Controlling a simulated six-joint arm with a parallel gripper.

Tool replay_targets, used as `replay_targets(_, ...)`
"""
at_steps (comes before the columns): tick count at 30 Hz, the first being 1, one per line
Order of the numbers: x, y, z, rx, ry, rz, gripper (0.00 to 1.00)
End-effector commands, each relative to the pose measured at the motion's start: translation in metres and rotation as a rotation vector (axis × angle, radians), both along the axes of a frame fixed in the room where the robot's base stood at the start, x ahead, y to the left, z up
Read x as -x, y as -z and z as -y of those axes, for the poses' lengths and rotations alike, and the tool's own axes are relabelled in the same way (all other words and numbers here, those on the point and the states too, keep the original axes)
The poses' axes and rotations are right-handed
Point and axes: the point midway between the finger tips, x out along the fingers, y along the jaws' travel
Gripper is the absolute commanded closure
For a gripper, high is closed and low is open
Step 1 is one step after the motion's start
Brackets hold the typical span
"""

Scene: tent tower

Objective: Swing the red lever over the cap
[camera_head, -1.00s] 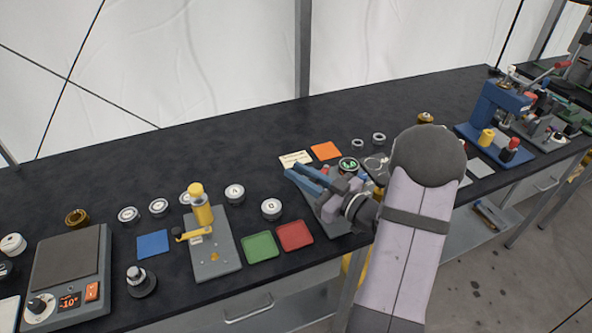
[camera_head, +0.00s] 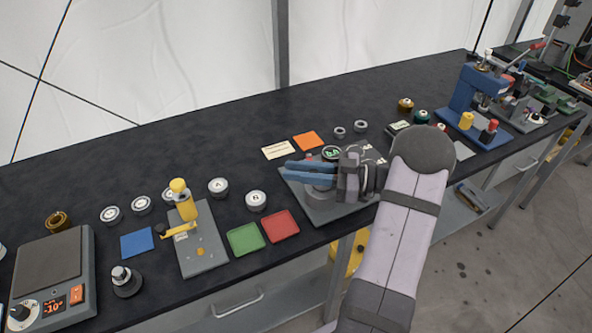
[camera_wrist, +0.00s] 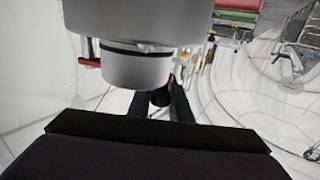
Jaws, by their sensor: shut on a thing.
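My gripper (camera_head: 312,172), with blue fingers, reaches left, low over a grey base plate (camera_head: 330,208) near the bench's front edge. It is shut on what seems to be the red lever, which my fingers and wrist largely hide in the head view. In the wrist view, my fingers (camera_wrist: 165,103) close around a small dark piece with a trace of red. A large grey cylinder (camera_wrist: 137,68) fills the top of that view, with a red part (camera_wrist: 88,62) at its left. I cannot make out the cap clearly.
Red (camera_head: 281,226) and green (camera_head: 246,239) trays lie left of the plate. A yellow-handled fixture (camera_head: 203,258) and a scale (camera_head: 48,275) stand further left. A blue press (camera_head: 478,98) stands far right.

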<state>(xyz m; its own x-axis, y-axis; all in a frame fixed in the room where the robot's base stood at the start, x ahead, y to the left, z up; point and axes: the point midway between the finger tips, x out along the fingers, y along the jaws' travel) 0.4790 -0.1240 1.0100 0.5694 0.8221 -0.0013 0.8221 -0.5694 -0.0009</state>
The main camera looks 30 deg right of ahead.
Motion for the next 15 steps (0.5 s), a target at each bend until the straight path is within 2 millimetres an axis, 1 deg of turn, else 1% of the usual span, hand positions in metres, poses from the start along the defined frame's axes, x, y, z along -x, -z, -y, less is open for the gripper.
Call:
replay_targets(8, -0.0004, -0.0020, -0.0004, -0.003, -0.001, 0.004, 1.00)
replay_targets(9, -0.0004, -0.0020, -0.0004, -0.003, -0.001, 0.004, 0.75)
replay_targets(10, -0.0004, -0.0019, -0.0004, -0.003, -0.001, 0.004, 0.68)
replay_targets(11, -0.0004, -0.0018, -0.0004, -0.002, -0.001, 0.004, 0.63)
replay_targets(15, -0.0004, -0.0013, -0.0004, -0.001, -0.001, 0.003, 0.63)
